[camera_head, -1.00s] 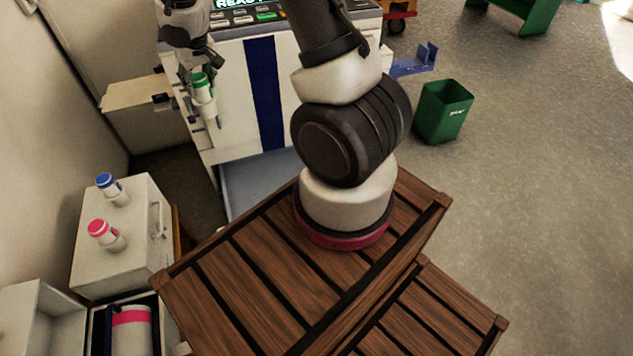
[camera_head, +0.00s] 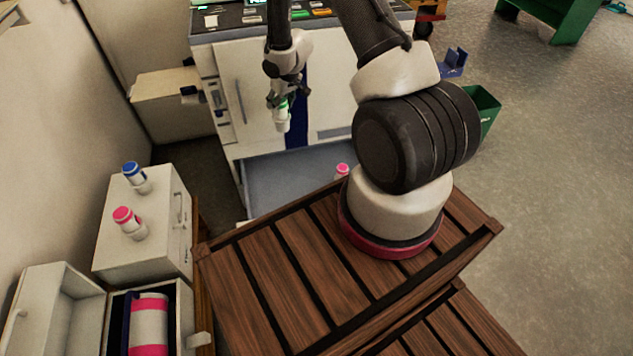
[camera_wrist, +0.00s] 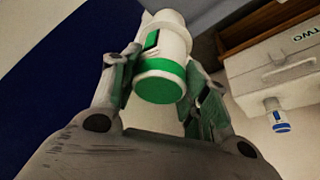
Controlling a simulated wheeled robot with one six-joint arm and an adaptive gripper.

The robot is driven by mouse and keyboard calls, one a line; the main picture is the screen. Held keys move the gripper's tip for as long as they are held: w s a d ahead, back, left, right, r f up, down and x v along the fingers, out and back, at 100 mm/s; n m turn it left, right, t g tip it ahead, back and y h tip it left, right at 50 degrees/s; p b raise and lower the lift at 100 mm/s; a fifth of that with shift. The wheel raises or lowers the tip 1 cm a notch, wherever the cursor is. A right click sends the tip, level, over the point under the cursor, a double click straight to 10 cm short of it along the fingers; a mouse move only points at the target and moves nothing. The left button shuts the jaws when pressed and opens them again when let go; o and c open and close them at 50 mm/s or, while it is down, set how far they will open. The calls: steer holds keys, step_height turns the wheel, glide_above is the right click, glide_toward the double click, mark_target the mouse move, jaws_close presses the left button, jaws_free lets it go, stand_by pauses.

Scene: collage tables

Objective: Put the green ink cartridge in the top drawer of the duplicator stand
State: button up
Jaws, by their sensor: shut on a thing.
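The green ink cartridge (camera_head: 282,117), a white bottle with a green cap end, is held in my gripper (camera_head: 279,97). In the wrist view the cartridge (camera_wrist: 160,77) sits between the two fingers of my gripper (camera_wrist: 158,85), green end toward the camera. The duplicator stand has an open grey drawer (camera_head: 290,185), below and in front of the white machine. My gripper holds the cartridge above the far part of this drawer. A pink-capped cartridge (camera_head: 342,170) shows at the drawer's right, partly hidden by my arm.
A white cabinet (camera_head: 150,235) at left carries a blue-capped cartridge (camera_head: 135,177) and a pink-capped cartridge (camera_head: 129,222). An open box with a pink and white drum (camera_head: 149,325) stands in front. A green bin (camera_head: 487,108) is behind my arm.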

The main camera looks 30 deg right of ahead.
steer(key=s+d+f+n, duration=0.1)
steer(key=s+d+f, duration=0.2)
steer(key=f, duration=1.6)
steer(key=s+d+f+n+y, duration=0.1)
steer(key=d+f, duration=0.4)
steer(key=f, duration=1.3)
steer(key=shift+s+d+f+n, duration=0.2)
steer(key=shift+s+f+n, duration=0.25)
steer(key=shift+s, duration=0.75)
steer(key=shift+r, duration=0.1)
steer(key=o, duration=1.4)
steer(key=shift+o, duration=0.2)
